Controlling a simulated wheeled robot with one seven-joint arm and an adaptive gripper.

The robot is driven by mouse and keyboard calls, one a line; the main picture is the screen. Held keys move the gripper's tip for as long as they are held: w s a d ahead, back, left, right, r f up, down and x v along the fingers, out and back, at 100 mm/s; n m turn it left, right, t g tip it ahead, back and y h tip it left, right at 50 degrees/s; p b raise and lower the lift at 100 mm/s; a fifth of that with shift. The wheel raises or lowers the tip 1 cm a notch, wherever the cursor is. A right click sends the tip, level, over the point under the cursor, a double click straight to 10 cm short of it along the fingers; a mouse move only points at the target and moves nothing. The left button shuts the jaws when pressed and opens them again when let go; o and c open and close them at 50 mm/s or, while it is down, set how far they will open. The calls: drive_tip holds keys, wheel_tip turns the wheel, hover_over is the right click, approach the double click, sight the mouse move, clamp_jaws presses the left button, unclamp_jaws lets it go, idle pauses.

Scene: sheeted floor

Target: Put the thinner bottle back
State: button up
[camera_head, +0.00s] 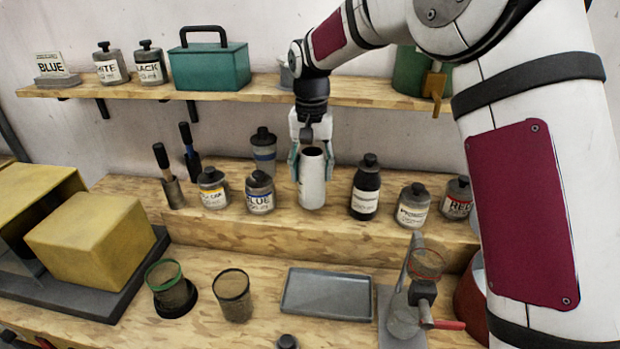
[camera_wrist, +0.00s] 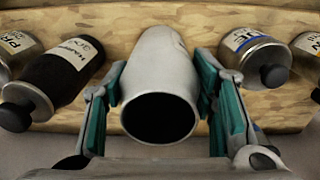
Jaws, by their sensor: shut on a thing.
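My gripper (camera_head: 311,165) points down and is shut on a pale, open-topped bottle (camera_head: 312,190), likely the thinner bottle; its label is mostly turned away and unreadable. The bottle is upright, its base at or just above the raised wooden step (camera_head: 330,228), in the row of bottles; contact is unclear. In the wrist view the green finger pads of my gripper (camera_wrist: 162,75) flank the bottle (camera_wrist: 165,60), and its dark open mouth faces the camera.
A dark capped bottle (camera_head: 365,190) stands to the right, the BLUE jar (camera_head: 260,193) to the left, and a grey blue-banded bottle (camera_head: 263,152) behind left. Above is a wall shelf (camera_head: 150,92). In front are an empty grey tray (camera_head: 327,294), a mesh cup (camera_head: 234,296) and a clamp stand (camera_head: 400,300).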

sight(310, 178)
drive_tip(key=shift+w+a+f, duration=0.1)
drive_tip(key=shift+w+a, duration=0.1)
drive_tip(key=shift+w, duration=0.45)
wheel_tip(310, 178, down, 3)
drive_tip(key=shift+s+f+p, duration=0.1)
drive_tip(key=shift+s+p, duration=0.05)
drive_tip(key=shift+p, duration=0.6)
drive_tip(key=shift+f, duration=0.1)
drive_tip(key=o, duration=1.6)
drive_tip(key=shift+f, duration=0.15)
